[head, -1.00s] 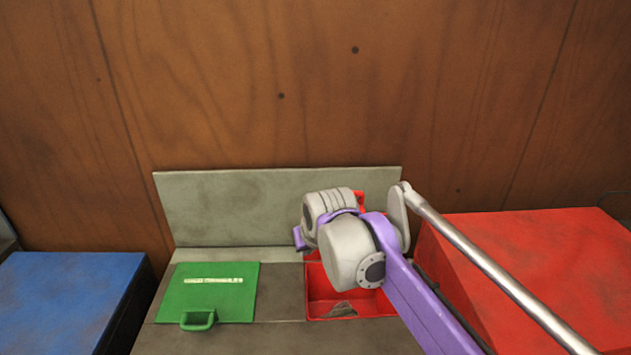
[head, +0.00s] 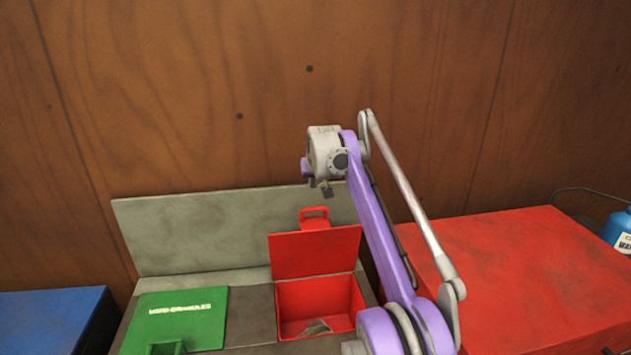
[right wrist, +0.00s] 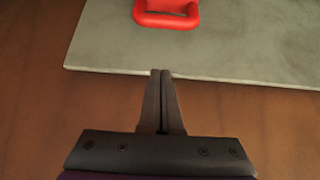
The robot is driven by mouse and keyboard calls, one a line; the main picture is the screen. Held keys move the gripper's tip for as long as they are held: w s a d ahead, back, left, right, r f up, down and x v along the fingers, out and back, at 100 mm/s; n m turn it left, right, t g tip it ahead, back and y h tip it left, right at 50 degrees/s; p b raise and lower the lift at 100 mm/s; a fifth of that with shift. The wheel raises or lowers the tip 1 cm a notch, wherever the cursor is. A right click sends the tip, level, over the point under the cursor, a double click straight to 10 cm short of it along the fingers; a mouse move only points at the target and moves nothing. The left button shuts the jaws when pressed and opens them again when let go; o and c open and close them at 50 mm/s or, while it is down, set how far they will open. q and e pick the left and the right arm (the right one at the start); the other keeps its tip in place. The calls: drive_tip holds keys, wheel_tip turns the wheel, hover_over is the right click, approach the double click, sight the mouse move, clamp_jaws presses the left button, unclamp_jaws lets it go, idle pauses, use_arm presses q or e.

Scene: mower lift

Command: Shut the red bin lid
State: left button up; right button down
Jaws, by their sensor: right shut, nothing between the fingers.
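The red bin lid (head: 314,252) stands open and upright, leaning near the grey back panel. Its red handle (head: 314,217) sticks up at the lid's top edge and also shows at the top of the right wrist view (right wrist: 166,14). The red bin (head: 318,303) below is open, with a greyish scrap inside. My right gripper (head: 321,190) is above the handle, apart from it. In the right wrist view its fingers (right wrist: 161,75) are together and empty, just off the panel's edge. My left gripper is not in view.
A closed green lid (head: 178,319) with a handle lies left of the red bin. The grey panel (head: 200,235) rises behind both, before a wooden wall.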

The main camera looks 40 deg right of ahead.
sight(314, 218)
drive_tip(key=x, duration=0.4)
drive_tip(key=shift+w+d+f, duration=0.15)
drive_tip(key=shift+w+f, duration=0.05)
drive_tip(key=shift+f, duration=0.1)
drive_tip(key=shift+s+a+f+b, duration=0.2)
drive_tip(key=shift+s+a, duration=0.15)
drive_tip(key=shift+s, duration=0.25)
drive_tip(key=shift+s+a+f+b, duration=0.2)
drive_tip(key=shift+s+a, duration=0.15)
drive_tip(key=shift+s, duration=0.25)
drive_tip(key=shift+s+a, duration=0.15)
drive_tip(key=shift+s, duration=0.15)
drive_tip(key=shift+s+a+f, duration=0.15)
drive_tip(key=shift+s, duration=0.1)
